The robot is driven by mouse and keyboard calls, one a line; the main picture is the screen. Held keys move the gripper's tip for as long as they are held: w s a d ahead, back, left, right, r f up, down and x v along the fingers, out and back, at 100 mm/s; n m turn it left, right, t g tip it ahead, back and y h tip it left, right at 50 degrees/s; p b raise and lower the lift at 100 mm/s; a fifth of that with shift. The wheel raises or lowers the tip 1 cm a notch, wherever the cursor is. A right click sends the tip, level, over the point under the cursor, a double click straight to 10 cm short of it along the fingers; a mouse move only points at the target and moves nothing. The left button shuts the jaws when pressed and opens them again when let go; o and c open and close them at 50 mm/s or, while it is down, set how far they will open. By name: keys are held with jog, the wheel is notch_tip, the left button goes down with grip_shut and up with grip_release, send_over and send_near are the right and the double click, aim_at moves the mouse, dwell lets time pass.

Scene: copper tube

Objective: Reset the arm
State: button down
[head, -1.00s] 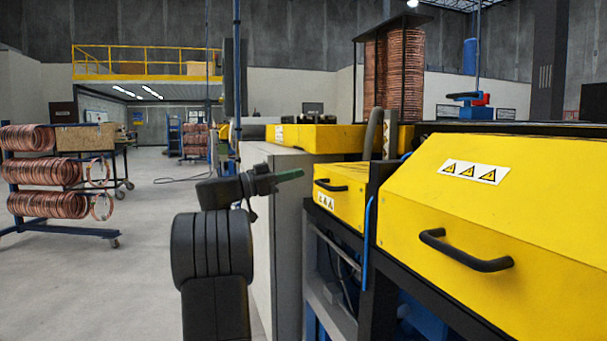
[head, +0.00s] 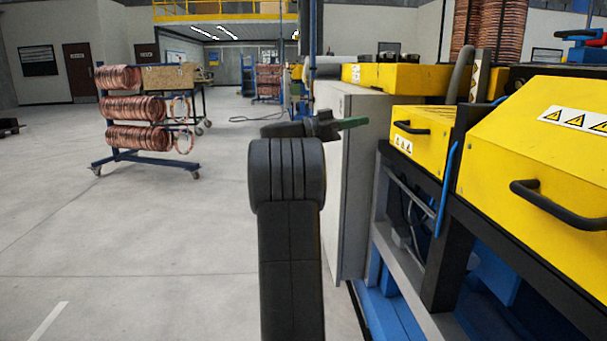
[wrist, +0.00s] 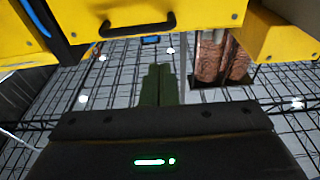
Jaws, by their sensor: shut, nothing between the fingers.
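My gripper (head: 352,123) is at the end of my raised dark arm, in the middle of the head view. Its green fingers point right, toward the yellow machine (head: 535,145), and look apart from it in the picture. In the wrist view the two green fingers (wrist: 157,84) lie side by side, closed together, with nothing between them. The yellow machine's black handle (wrist: 137,25) shows beyond the fingers at the top of the wrist view.
A blue rack with copper coils (head: 140,137) stands on the left. A grey cabinet (head: 345,190) is just right of my arm, beside the machine's dark frame and blue base. Open concrete floor (head: 170,250) lies to the left.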

jog(key=b+x, duration=0.1)
jog(key=x, duration=0.7)
jog(key=shift+f, duration=0.2)
jog(key=shift+r, duration=0.1)
